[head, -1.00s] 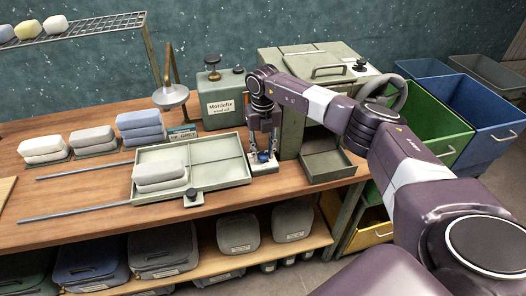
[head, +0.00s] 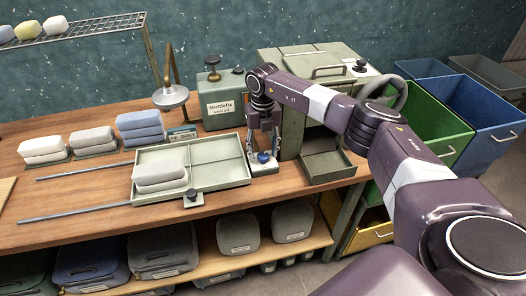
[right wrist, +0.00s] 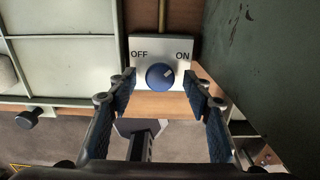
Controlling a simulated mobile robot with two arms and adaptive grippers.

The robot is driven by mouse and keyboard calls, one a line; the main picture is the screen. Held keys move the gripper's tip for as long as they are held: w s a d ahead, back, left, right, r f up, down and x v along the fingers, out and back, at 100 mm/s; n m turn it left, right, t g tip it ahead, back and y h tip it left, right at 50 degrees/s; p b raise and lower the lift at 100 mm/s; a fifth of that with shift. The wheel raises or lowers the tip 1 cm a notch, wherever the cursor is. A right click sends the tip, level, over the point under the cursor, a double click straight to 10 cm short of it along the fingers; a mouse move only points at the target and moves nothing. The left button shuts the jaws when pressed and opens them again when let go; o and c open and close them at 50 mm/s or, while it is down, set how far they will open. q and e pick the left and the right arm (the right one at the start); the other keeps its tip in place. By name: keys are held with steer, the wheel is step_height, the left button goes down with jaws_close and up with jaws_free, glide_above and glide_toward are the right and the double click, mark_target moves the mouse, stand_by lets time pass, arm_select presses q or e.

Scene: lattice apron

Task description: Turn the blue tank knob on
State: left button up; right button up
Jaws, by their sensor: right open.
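The blue tank knob (right wrist: 160,76) sits on a small white plate marked OFF at the left and ON at the right. Its pale mark points up and right, toward ON. In the head view the knob (head: 263,157) is at the front of the bench, right of the green tray. My right gripper (right wrist: 162,90) is open, with one blue-padded finger on each side of the knob and clear gaps between. In the head view my right gripper (head: 263,150) points down over the plate. My left gripper is not in view.
The divided green tray (head: 222,178) with grey blocks is just left of the plate. A green cabinet (head: 292,130) stands close on the right, with a small open tray (head: 327,165) at its foot. A green tank (head: 222,108) stands behind.

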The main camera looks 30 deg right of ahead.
mark_target(263, 155)
step_height(263, 155, up, 12)
steer(key=shift+f, duration=0.2)
stand_by(0.5)
